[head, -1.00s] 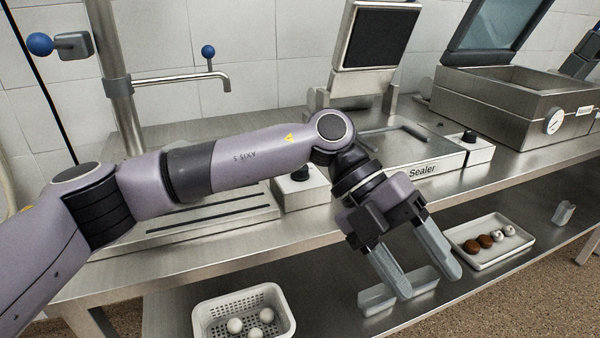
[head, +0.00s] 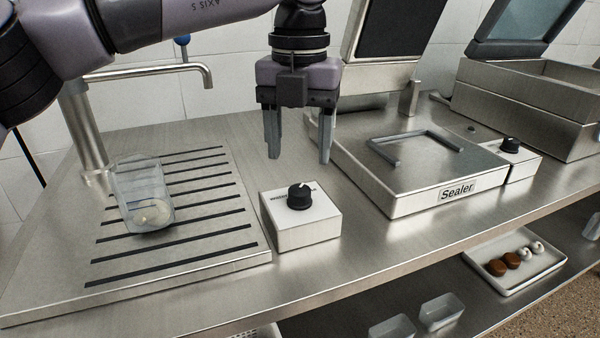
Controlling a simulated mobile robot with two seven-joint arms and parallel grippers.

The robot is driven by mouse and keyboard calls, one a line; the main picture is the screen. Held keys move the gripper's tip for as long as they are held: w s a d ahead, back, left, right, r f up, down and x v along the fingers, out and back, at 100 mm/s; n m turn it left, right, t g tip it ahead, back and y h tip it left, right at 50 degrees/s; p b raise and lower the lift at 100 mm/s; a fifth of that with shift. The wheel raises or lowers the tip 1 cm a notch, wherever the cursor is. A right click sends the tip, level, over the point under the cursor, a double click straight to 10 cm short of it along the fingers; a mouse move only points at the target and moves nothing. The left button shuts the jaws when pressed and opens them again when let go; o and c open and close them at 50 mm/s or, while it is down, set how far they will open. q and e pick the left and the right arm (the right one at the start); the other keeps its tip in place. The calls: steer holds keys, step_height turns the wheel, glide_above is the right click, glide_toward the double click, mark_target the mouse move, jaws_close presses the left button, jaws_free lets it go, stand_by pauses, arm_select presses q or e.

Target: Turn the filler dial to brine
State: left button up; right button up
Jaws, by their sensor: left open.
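The filler dial is a black knob (head: 299,196) with a white pointer mark, on top of a small white box (head: 301,232) at the middle of the counter. Printing beside the knob is too small to read, so I cannot tell its setting. My left gripper (head: 298,160) points down, open and empty, above and slightly behind the knob, apart from it. A clear container (head: 144,196) with a pale round piece in it stands on the slotted drain plate, left of the box, near the filler spout (head: 207,78). My right gripper is not in view.
The Sealer (head: 420,185) stands right of the dial box, with its own black knob (head: 510,145) farther right. A steel chamber machine (head: 530,105) is at the back right. A lower shelf holds a white tray (head: 517,267) with brown and white pieces, and clear containers (head: 441,311).

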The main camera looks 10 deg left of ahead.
mark_target(300, 188)
arm_select(q)
step_height(300, 188, down, 7)
steer(key=shift+s+r+b, duration=0.15)
steer(key=shift+r+b, duration=0.05)
steer(key=shift+b, duration=0.25)
steer(key=c, duration=1)
